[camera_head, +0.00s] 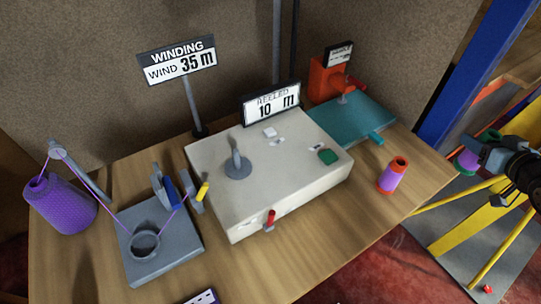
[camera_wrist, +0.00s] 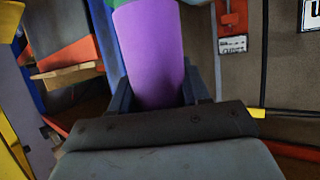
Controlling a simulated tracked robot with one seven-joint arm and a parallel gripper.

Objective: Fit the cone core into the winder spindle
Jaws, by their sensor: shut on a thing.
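My gripper (camera_head: 480,155) is at the right edge of the head view, beyond the table's right side. It is shut on a purple cone core with green parts (camera_head: 466,161), partly covered by the gripper. In the wrist view the purple core (camera_wrist: 150,50) fills the space between the two fingers, with a bit of green at its top. The winder (camera_head: 300,190) is a pale box on the table. Its grey spindle (camera_head: 237,165) stands up from a round disc on the box's top, with nothing on it. The core is well apart from the spindle.
An orange-ended purple cone (camera_head: 393,175) stands on the table right of the winder. A teal-based machine (camera_head: 350,120) is behind it. A purple yarn cone (camera_head: 60,205) and grey yarn guide (camera_head: 160,250) are at left. Sign posts rise behind. A yellow frame and blue post stand at right.

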